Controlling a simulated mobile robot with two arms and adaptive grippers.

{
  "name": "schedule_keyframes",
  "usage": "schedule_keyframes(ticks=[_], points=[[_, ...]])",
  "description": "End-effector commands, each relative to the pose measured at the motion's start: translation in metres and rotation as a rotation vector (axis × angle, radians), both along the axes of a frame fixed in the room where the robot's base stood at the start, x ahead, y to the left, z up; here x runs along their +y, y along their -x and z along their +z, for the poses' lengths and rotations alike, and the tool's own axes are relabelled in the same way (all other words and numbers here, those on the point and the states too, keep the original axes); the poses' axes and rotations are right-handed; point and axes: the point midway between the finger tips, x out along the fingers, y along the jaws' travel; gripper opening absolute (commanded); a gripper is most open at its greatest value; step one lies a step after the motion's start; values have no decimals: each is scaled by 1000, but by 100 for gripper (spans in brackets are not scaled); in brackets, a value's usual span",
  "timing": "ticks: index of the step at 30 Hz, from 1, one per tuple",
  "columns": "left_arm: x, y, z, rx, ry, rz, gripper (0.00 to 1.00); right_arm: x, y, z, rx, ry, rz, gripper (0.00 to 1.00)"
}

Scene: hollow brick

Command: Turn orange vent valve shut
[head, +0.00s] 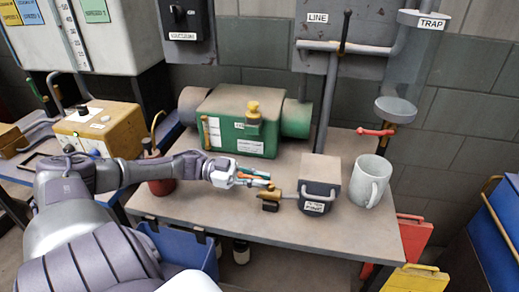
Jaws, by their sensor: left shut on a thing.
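My left gripper (262,179) reaches in from the left, low over the bench, and is shut on the orange vent valve handle. Little of the orange handle (260,174) shows between the fingers. The valve's brass-coloured body (272,195) sits just right of and below the fingertips, beside a grey block-shaped unit (320,182) with a metal handle and a white label on its front. The label is too small to read surely. The handle's exact angle is hard to tell. My right gripper is not in view.
A green machine (238,125) with a yellow knob stands behind the gripper. A grey mug (371,181) stands right of the block. A red-handled valve (376,132) is on the trap pipe. A dark red container (158,183) is beside my left arm. The bench front (230,213) is clear.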

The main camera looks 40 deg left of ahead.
Motion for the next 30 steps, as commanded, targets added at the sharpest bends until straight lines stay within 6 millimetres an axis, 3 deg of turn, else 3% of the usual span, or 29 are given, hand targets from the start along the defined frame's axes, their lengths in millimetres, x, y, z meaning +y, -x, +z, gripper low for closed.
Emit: schedule_keyframes(ticks=[1, 5, 17, 30], points=[[0, 0, 0, -1, 2, 0, 15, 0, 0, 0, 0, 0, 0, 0], [0, 0, 0, 0, 1, 0, 36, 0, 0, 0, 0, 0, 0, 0], [1, 0, 6, 0, -1, 1, 36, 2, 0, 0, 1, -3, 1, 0], [-1, 0, 74, 6, -6, -4, 36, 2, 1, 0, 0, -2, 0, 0]])
